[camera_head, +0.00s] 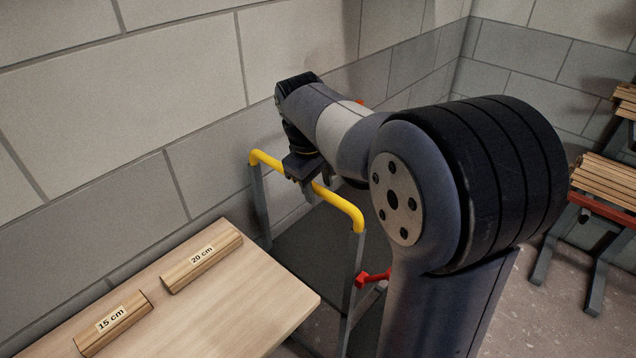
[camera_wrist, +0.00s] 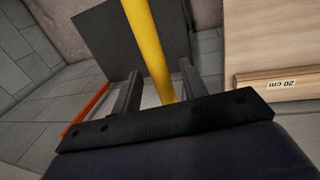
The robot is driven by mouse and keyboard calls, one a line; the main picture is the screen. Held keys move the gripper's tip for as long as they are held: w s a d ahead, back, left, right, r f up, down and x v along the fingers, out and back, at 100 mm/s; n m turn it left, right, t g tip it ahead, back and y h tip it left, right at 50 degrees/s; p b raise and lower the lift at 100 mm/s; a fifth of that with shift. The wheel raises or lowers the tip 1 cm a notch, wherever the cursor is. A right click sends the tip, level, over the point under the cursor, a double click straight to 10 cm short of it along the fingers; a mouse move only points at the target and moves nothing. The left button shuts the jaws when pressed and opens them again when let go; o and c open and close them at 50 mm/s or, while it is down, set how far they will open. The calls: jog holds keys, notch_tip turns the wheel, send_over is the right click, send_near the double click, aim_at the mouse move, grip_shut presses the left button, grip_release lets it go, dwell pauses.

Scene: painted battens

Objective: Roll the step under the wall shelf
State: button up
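The step has a yellow handrail (camera_head: 338,205) on grey posts and a dark grey platform (camera_head: 318,250). A red part (camera_head: 374,278) shows low on its right side. My gripper (camera_head: 306,178) is at the middle of the yellow rail. In the wrist view, the yellow rail (camera_wrist: 152,50) runs between the two fingers of my gripper (camera_wrist: 159,85), with narrow gaps on both sides, so the gripper looks open around it. The dark platform (camera_wrist: 105,40) lies beyond. My arm hides part of the step. I cannot pick out the wall shelf for certain.
A light wooden top (camera_head: 230,300) beside the step at lower left bears battens marked 20 cm (camera_head: 202,262) and 15 cm (camera_head: 112,318). A block wall (camera_head: 190,90) rises behind. Slatted wooden racks (camera_head: 605,180) on grey legs stand at right. Some floor (camera_head: 545,310) there is clear.

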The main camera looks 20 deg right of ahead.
grip_shut()
dwell(0.3)
jog(key=shift+d, duration=0.1)
